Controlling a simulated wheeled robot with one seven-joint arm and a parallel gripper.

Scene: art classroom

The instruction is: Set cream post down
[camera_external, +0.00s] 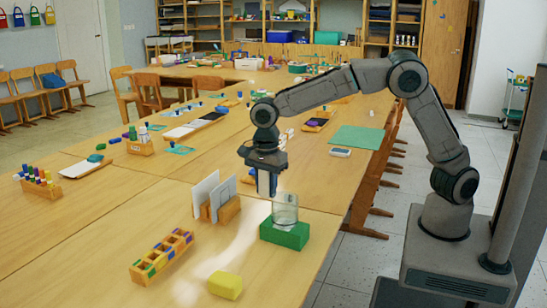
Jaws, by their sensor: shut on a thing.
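My gripper (266,186) points down above the near table, between the upright panels and the clear cylinder. It is shut on a pale upright piece, the cream post (264,182), of which only a narrow strip shows between the fingers. The post appears to be off the tabletop; its lower end is hard to make out. Just right of and below it in the picture, a clear cylinder (286,212) stands on a green block (285,233). I cannot tell whether the post is over the cylinder or behind it.
White and grey panels (206,193) stand in a wooden holder left of my gripper. A wooden rack with coloured slots (161,257) and a yellow block (225,285) lie nearer. A green mat (357,137) lies behind. The wooden tabletop (110,235) is bare at left.

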